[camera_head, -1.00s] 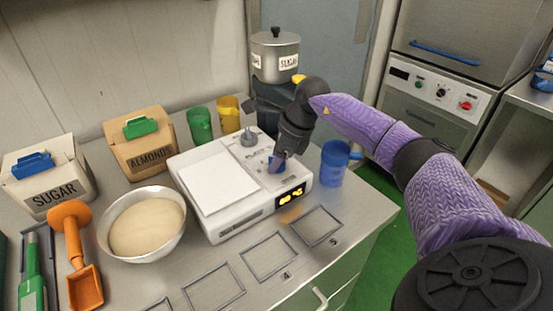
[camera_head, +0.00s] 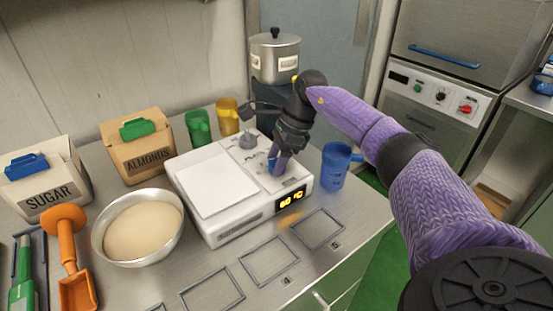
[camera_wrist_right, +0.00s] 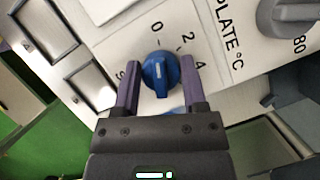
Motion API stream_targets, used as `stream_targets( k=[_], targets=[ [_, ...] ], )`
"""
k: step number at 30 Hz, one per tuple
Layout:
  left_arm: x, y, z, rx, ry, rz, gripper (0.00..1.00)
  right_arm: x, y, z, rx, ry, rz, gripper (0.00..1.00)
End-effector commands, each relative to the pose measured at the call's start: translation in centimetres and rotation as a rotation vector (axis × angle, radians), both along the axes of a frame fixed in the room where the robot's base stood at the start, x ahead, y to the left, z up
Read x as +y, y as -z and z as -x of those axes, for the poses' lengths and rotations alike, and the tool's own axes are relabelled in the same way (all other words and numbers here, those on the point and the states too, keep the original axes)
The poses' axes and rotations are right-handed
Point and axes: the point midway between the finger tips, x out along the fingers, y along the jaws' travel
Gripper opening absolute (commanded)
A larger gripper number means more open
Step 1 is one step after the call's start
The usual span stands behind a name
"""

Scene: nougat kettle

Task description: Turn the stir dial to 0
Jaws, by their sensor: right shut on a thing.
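The blue stir dial (camera_wrist_right: 161,74) sits on the white hot plate (camera_head: 215,184), partly hidden by the fingers in the head view (camera_head: 272,163). In the wrist view, a white line on the dial runs nearly straight up and down, with the printed 0 above it. The 2 and 4 are to the upper right. I cannot tell for certain which end is the pointer. My right gripper (camera_wrist_right: 161,84) is shut on the dial, with one purple finger on each side; it also shows in the head view (camera_head: 277,166). My left gripper is not in view.
A grey plate-temperature dial (camera_head: 248,142) stands behind the stir dial. The hot plate's display (camera_head: 291,200) reads 60 °C. A blue mug (camera_head: 335,167) is close on the right; green (camera_head: 198,127) and yellow (camera_head: 228,117) mugs stand behind. A bowl (camera_head: 139,227) is at left.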

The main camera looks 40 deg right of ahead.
Motion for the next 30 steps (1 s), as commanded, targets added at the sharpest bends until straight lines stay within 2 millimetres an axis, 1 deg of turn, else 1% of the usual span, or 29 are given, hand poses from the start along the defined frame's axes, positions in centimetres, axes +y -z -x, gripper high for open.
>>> stream_targets(
  k=[7,8,9,11,12,20,22,23,27,30],
  targets=[
    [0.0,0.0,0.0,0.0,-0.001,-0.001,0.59,0.0,-0.1,0.0,-0.002,0.001,0.001,0.0],
    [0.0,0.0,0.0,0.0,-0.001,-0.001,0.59,-0.1,-0.1,0.0,-0.002,0.001,0.001,0.58],
    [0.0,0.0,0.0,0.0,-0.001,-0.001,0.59,0.0,-0.1,0.0,-0.001,0.002,0.001,0.67],
    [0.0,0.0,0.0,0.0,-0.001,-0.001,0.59,0.0,-0.1,0.0,-0.001,0.002,0.001,0.8],
    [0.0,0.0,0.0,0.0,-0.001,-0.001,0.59,0.0,-0.1,0.0,-0.001,0.002,0.001,0.88],
    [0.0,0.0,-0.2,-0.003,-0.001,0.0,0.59,0.0,-0.1,0.0,0.0,0.001,0.0,0.89],
    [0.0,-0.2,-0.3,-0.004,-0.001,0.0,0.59,-0.3,-0.7,0.1,-0.001,0.002,0.001,0.89],
    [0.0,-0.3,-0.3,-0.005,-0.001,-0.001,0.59,-0.4,-1.2,0.2,-0.002,0.002,0.001,0.89],
    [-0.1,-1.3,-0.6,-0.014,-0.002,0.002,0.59,-1.6,-4.8,0.8,-0.005,0.004,0.0,0.89],
    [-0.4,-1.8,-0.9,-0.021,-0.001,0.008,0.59,-2.5,-7.0,1.2,-0.005,0.004,0.0,0.89]
  ],
)
